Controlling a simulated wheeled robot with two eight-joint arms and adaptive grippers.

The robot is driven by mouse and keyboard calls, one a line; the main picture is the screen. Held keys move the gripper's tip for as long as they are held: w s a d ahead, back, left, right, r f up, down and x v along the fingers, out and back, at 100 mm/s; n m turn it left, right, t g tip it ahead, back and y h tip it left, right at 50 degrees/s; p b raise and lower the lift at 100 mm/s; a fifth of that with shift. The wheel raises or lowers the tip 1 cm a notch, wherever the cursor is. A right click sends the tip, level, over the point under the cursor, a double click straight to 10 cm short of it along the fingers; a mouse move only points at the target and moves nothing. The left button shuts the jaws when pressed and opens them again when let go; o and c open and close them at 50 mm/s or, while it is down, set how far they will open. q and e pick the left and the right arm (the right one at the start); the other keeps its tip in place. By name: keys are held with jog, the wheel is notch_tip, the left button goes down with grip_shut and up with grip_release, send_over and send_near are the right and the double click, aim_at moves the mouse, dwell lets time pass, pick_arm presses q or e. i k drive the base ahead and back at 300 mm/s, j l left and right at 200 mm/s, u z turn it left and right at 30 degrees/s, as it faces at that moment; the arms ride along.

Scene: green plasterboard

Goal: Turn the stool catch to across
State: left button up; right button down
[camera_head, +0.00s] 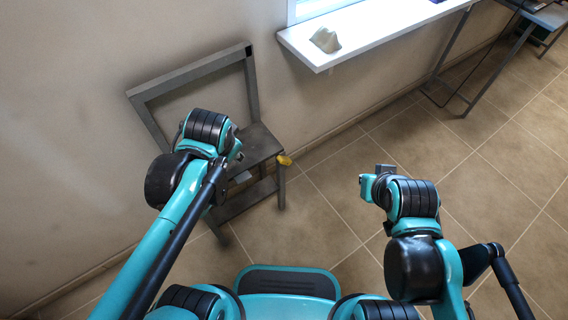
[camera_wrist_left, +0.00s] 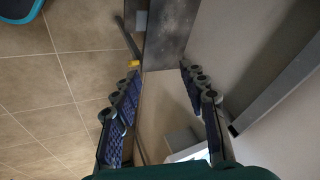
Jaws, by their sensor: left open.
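The stool (camera_head: 260,142) is a dark grey seat on legs with a tall rectangular frame behind it, against the wall. A small yellow catch (camera_head: 285,160) sits at the seat's right edge in the head view. In the left wrist view the catch (camera_wrist_left: 134,64) shows beside the seat (camera_wrist_left: 168,38), close to the left fingertip in the picture. My left gripper (camera_wrist_left: 159,72) is open with nothing between its fingers; my wrist mostly hides it in the head view. My right gripper (camera_head: 374,180) is over the floor, away from the stool; its jaws are unclear.
A white sill (camera_head: 365,33) juts from the wall at the upper right and carries a pale lumpy object (camera_head: 325,40). A table (camera_head: 548,17) stands at the far right. The tiled floor (camera_head: 310,215) right of the stool is clear.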

aim_at(283, 160)
jog(key=k+j+z, duration=0.55)
jog(key=k+j, duration=0.2)
jog(key=i+j, duration=0.15)
jog(key=i, duration=0.35)
